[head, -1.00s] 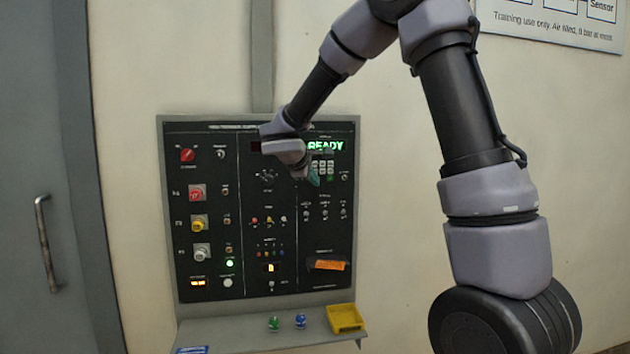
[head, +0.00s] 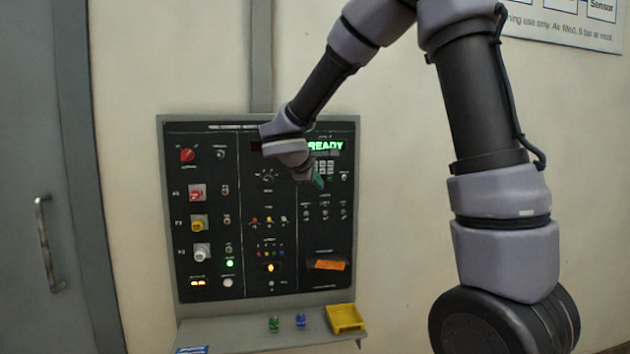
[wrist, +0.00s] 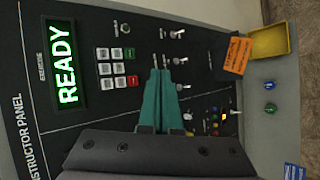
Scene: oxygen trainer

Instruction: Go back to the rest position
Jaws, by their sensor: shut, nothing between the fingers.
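My gripper (head: 318,181) is in front of the upper right part of the black control panel (head: 213,285), just below the green READY display (head: 325,145). In the wrist view its teal fingers (wrist: 160,95) are together with nothing between them. They point at the panel between the keypad (wrist: 118,68) and a row of small toggle switches. I cannot tell from the wrist view how far the tips are from the panel surface. My wrist and fingers hide part of the panel's middle.
A shelf (head: 250,333) under the panel holds a green knob (head: 274,324), a blue knob (head: 300,320) and a yellow tray (head: 345,318). An orange tag (head: 328,265) is on the panel's lower right. A grey door (head: 40,120) with a handle is at left.

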